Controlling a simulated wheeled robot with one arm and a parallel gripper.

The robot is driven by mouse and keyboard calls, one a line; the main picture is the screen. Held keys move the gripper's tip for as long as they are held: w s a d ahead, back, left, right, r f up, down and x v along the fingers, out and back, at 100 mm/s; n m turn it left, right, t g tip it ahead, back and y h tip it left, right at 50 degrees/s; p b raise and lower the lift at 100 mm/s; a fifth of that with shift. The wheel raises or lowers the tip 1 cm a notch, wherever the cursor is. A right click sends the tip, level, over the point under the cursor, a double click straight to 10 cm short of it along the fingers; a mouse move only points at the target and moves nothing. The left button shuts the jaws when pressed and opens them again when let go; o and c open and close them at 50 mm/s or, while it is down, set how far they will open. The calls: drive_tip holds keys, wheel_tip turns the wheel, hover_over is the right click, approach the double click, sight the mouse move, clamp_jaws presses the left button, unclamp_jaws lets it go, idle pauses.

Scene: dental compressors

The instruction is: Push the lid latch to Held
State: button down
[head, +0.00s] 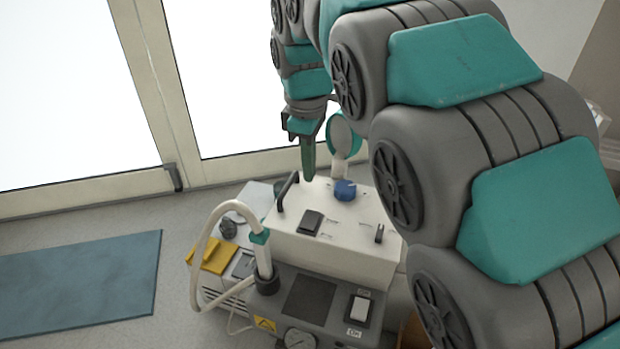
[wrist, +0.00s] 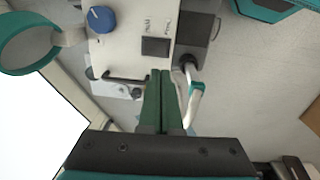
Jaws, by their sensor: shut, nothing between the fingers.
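A white box-shaped unit (head: 345,248) carries several controls on its top. I cannot tell for certain which one is the lid latch. A dark rocker-like square (head: 311,222) sits on its left part, with small labels too blurred to read; it also shows in the wrist view (wrist: 155,47). A small dark lever (head: 379,233) stands at the right. A blue knob (head: 344,190) is at the back. My gripper (head: 308,180) points down over the back left of the unit, near the black handle (head: 288,190). Its green fingers (wrist: 161,74) are together and empty.
A grey unit (head: 325,305) with a gauge, dark panel and white switch stands in front. A pale hose (head: 205,245) loops up at left from a teal-collared fitting. A teal ring-shaped part (head: 343,135) rises behind the white unit. A blue mat (head: 80,285) lies on open floor at left.

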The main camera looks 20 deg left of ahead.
sight(312, 214)
drive_tip(key=shift+r, duration=0.2)
drive_tip(key=shift+w+f, duration=0.1)
drive_tip(key=b, duration=0.1)
drive_tip(key=w+b, duration=0.1)
drive_tip(key=b, duration=0.1)
drive_tip(key=shift+w+a+r+t, duration=0.1)
drive_tip(key=shift+a+r+t, duration=0.1)
drive_tip(key=shift+a+t, duration=0.15)
drive_tip(key=f, duration=0.4)
drive_tip(key=w+f, duration=0.1)
drive_tip(key=f, duration=0.9)
drive_tip(key=shift+w+a, duration=0.15)
drive_tip(key=shift+w, duration=0.2)
